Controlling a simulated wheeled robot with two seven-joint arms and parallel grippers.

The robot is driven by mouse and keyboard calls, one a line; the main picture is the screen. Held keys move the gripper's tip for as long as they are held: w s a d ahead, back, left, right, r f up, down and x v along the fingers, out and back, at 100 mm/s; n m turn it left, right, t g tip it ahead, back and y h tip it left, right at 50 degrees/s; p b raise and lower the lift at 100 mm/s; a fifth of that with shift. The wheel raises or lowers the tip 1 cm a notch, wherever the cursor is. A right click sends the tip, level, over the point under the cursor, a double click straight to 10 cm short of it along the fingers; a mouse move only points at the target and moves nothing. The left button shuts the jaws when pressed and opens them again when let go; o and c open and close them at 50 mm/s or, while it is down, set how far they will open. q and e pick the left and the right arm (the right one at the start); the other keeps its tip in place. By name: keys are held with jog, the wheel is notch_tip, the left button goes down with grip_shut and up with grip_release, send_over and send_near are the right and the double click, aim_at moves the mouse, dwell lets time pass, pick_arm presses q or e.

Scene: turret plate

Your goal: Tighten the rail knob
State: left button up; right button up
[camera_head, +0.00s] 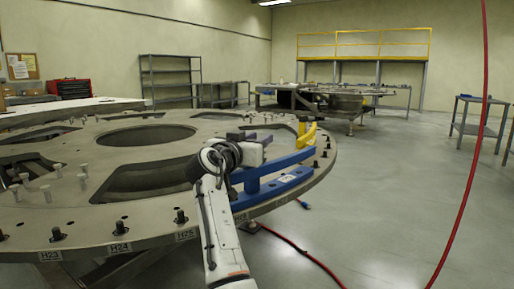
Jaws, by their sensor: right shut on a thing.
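The blue rail (275,187) is a bracket with an upper and a lower bar at the near right edge of the round turret plate (190,222). My right gripper (250,137) is at the rail's left end, above the plate, with its arm coming up from the bottom. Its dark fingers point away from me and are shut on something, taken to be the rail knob. The knob itself is hidden behind the gripper and wrist. My left gripper is not in view.
A yellow bracket (307,134) stands on the plate's rim beyond the rail. Studs and labelled bolts line the rim. A red hose (300,252) lies on the floor, and another red line hangs at right. The floor at right is mostly clear.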

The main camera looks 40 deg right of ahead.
dwell(0.4)
jog(key=o, duration=1)
jog(key=shift+o, duration=0.2)
